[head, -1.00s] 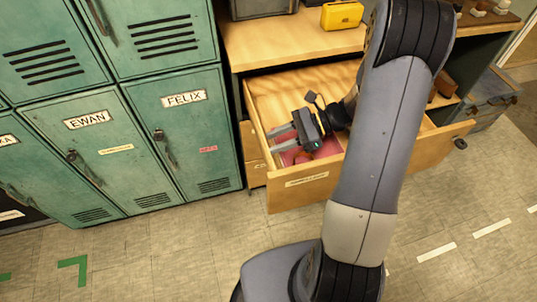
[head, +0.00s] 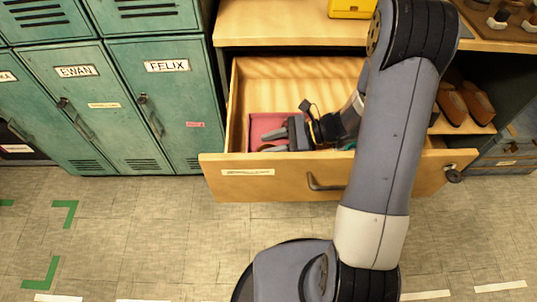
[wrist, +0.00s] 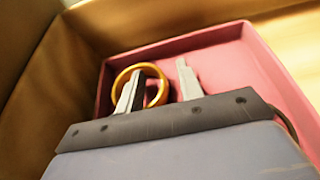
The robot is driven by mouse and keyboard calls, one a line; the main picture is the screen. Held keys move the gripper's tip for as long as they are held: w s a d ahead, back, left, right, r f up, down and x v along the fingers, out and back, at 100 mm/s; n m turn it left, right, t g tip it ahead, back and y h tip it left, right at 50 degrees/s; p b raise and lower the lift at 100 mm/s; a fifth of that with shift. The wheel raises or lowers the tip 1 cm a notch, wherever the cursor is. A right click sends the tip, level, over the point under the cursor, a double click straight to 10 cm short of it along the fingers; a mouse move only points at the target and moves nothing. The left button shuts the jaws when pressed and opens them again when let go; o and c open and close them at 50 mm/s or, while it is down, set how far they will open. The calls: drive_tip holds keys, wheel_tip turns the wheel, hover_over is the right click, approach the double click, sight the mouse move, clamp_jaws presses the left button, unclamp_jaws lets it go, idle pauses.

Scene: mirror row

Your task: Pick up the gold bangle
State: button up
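The gold bangle (wrist: 152,67) lies in a pink tray (wrist: 252,62) inside the open drawer. In the wrist view my gripper (wrist: 158,78) is open over the tray, with a gap between its two fingers. The left finger crosses the bangle's ring; I cannot tell whether it is inside the ring or above it. The right finger is to the right of the ring, apart from it. In the head view my gripper (head: 265,142) reaches into the drawer over the pink tray (head: 258,127), pointing left. The bangle cannot be made out there.
The wooden drawer (head: 228,183) is pulled out, its walls close around my gripper. Green lockers (head: 165,105) stand at left. A yellow case (head: 352,8) sits on the worktop (head: 270,32). Brown shoes (head: 463,107) are on a shelf at right.

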drive_tip(key=shift+c, duration=0.3)
clamp_jaws()
idle(0.3)
